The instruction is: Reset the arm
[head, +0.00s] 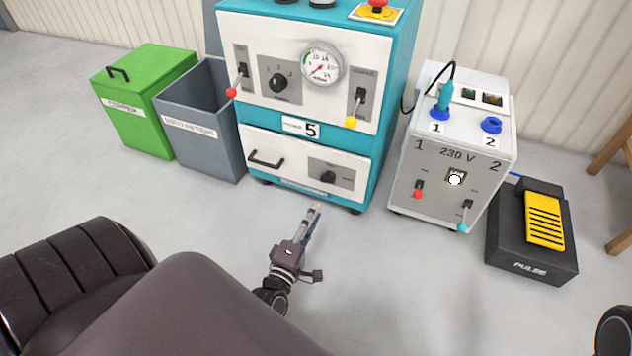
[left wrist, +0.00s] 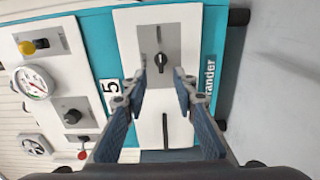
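My left arm reaches forward over the floor in the head view. Its gripper (head: 312,212) is in front of the teal and white machine (head: 345,113) marked 5. In the left wrist view the two blue-padded fingers (left wrist: 160,82) stand apart with nothing between them. They point at the machine's lower white panel, with its black knob (left wrist: 160,62) and dark handle (left wrist: 165,130) behind them. I see no contact with the machine. My right gripper does not show; a dark rounded part at the bottom right edge may be part of my arm.
A green bin (head: 150,118) and an open grey bin (head: 205,148) stand left of the machine. A white 230 V box (head: 440,178) with levers and a plugged cable stands right, beside a black pedal unit (head: 520,258) with a yellow pad. Grey floor (head: 400,290) is clear in front.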

